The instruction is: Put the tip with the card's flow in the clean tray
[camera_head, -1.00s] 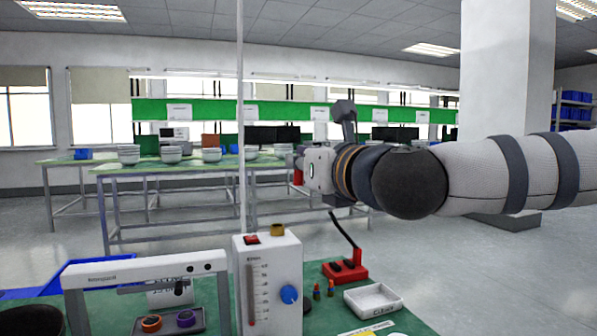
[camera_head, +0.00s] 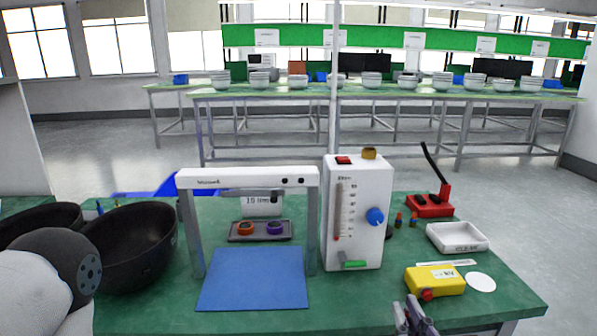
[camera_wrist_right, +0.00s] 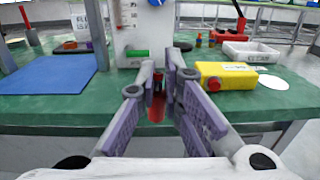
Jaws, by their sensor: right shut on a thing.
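My right gripper (camera_head: 415,318) is low at the table's front edge in the head view. In the right wrist view (camera_wrist_right: 161,70) its fingers are closed around a small red and black piece (camera_wrist_right: 157,100), partly hidden by them. The clean tray (camera_head: 457,250) is white, looks empty and stands at the right, beyond the gripper. Two small coloured tips (camera_head: 398,219) (camera_head: 413,220) stand right of the flow meter box (camera_head: 340,250). My left gripper is out of view.
An orange ring (camera_head: 245,228) and a purple ring (camera_head: 275,227) sit on a grey holder. A blue mat (camera_head: 253,285) lies before them. A yellow box (camera_head: 434,281), white disc (camera_head: 481,282) and red-based stand (camera_head: 430,208) are at the right. Black bowls (camera_head: 130,250) are left.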

